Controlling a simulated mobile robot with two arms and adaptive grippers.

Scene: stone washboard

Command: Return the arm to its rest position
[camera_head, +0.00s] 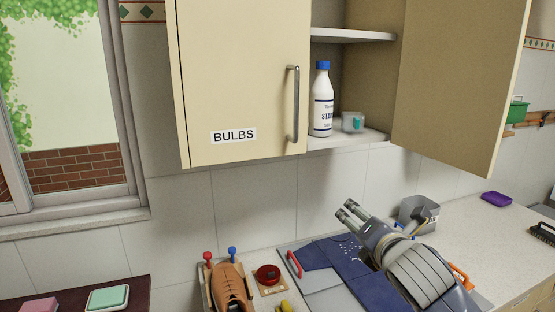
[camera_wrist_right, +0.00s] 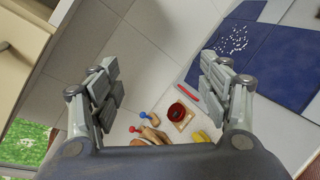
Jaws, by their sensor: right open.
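My right arm (camera_head: 420,275) reaches in from the lower right over the counter, and its gripper (camera_head: 350,215) points up and to the left, below the cupboard. In the wrist view the fingers of this gripper (camera_wrist_right: 159,75) stand wide apart with nothing between them. In the head view the gripper is in front of the tiled wall and touches nothing that I can see. My left gripper is not in view.
The cupboard's right door (camera_head: 455,80) hangs open above my arm; the BULBS door (camera_head: 240,85) is shut. A white bottle (camera_head: 322,105) and a cup (camera_head: 353,122) stand inside.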

